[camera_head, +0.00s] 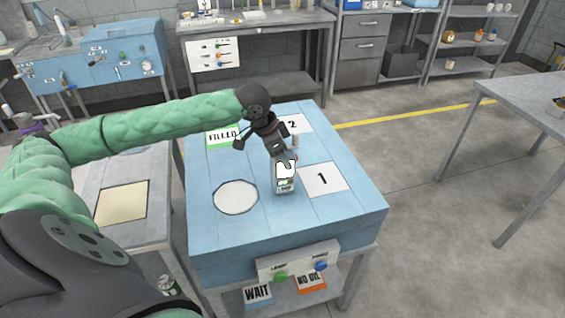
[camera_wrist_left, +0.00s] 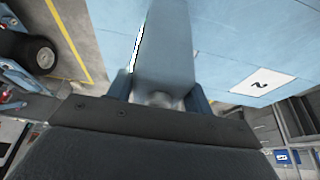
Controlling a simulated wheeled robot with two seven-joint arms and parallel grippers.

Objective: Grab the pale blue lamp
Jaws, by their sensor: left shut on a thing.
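My left gripper (camera_head: 284,153) reaches in from the left over the blue table and is shut on a small bottle (camera_head: 284,184) with a white and green label. The bottle is between the white circle and the square marked 1; I cannot tell if its base touches the tabletop. In the left wrist view, the pale blue-grey body of the bottle (camera_wrist_left: 165,50) fills the space between the fingers. A round blue lamp or button (camera_head: 321,266) is on the table's front panel, apart from the gripper. I cannot clearly make out a pale blue lamp. My right gripper is not in view.
The blue table (camera_head: 225,240) has a white circle (camera_head: 236,197), squares marked 1 (camera_head: 333,181) and 2 (camera_head: 301,123), and a FILLED sign (camera_head: 223,136). A green button (camera_head: 281,277) is on its front panel. A grey table (camera_head: 525,105) stands right; floor between is clear.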

